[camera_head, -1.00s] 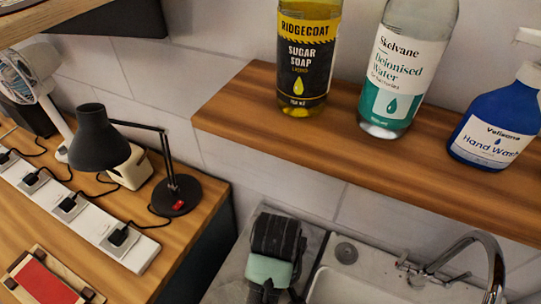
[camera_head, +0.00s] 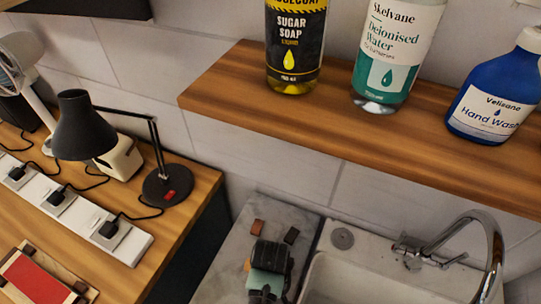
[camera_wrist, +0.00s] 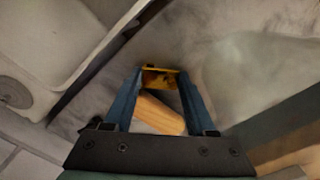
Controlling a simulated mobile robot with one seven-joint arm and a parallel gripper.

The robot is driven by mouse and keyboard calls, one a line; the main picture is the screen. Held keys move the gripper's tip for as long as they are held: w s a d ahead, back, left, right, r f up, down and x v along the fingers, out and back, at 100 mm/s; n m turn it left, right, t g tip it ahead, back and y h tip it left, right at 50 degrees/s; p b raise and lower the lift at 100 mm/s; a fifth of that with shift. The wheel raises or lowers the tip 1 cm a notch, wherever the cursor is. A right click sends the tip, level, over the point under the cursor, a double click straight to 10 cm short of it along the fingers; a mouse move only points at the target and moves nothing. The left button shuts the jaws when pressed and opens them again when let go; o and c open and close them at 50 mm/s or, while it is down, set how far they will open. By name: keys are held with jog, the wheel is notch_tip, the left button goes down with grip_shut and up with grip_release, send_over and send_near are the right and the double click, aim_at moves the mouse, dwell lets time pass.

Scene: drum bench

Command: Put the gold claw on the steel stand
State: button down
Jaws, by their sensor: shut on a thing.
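My gripper (camera_wrist: 160,80) shows in the wrist view with its two blue fingers closed on a small gold-yellow piece, which looks like the gold claw (camera_wrist: 150,69). The piece spans the gap between the fingertips and has a dark, brownish middle. In the head view, my dark and pale-green wrist (camera_head: 267,283) is over the grey worktop left of the sink, and its fingertips and the claw are hidden. I cannot make out the steel stand in either view.
A tan wooden block (camera_wrist: 160,114) shows between the fingers. A red-brown block (camera_head: 257,227) and a dark block (camera_head: 291,236) are on the worktop. The sink (camera_head: 372,283) and tap (camera_head: 455,240) are right. A bottle shelf (camera_head: 330,125) overhangs behind. A lamp (camera_head: 85,125) stands left.

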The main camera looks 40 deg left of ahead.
jog(key=shift+f, duration=0.1)
jog(key=c, duration=0.5)
grip_release()
notch_tip(320, 180, up, 12)
jog(key=shift+r, duration=0.2)
dwell(0.4)
